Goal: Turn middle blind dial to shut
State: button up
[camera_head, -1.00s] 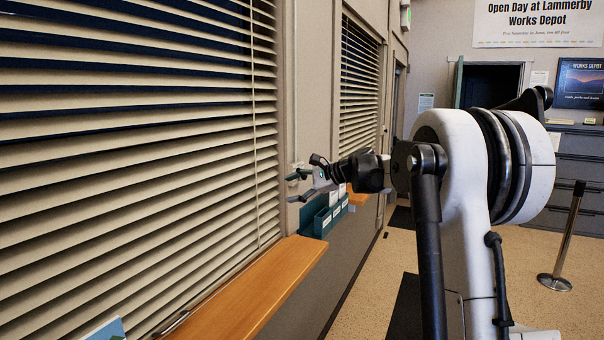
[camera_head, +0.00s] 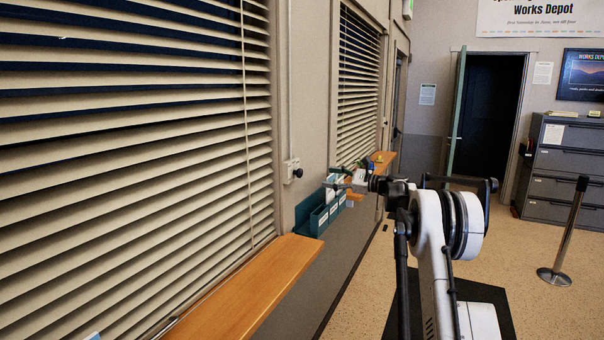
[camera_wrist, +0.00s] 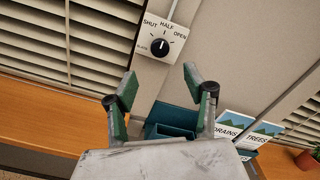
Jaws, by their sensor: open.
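A blind dial (camera_wrist: 160,46) is a round black knob on a white plate (camera_wrist: 177,48) marked SHUT, HALF and OPEN. Its white pointer mark looks roughly toward HALF. In the head view the dial (camera_head: 298,172) sticks out from the wall between two windows. My gripper (camera_head: 338,184) is past it along the wall and a little lower in the picture. In the wrist view my gripper (camera_wrist: 160,80) is open and empty, its two green-padded fingers apart, with the dial beyond and above the fingertips, not touched. The near blind (camera_head: 130,150) has tilted slats with dark gaps toward the top.
A teal leaflet holder (camera_head: 318,216) is on the wall just below the dial, close to my gripper; it also shows between the fingers (camera_wrist: 172,118). A wooden sill (camera_head: 245,290) runs under the near blind. A post (camera_head: 566,235) stands on the open floor at right.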

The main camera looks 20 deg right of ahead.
aim_at(301, 174)
jog(key=p+x, duration=0.2)
jog(key=x, duration=1)
jog(key=shift+w+a, duration=0.15)
jog(key=shift+a, duration=0.05)
jog(key=shift+c, duration=0.5)
jog(key=c, duration=1)
jog(key=shift+c, duration=0.2)
jog(key=shift+n, duration=0.3)
jog(key=shift+f+n+b, duration=0.15)
jog(key=shift+n+b, duration=0.65)
jog(key=shift+n, duration=0.2)
jog(key=n+b, duration=0.1)
jog(key=n, duration=0.1)
jog(key=shift+n, duration=0.3)
jog(key=n+b, duration=0.2)
jog(key=n, duration=0.4)
jog(key=shift+n, duration=0.3)
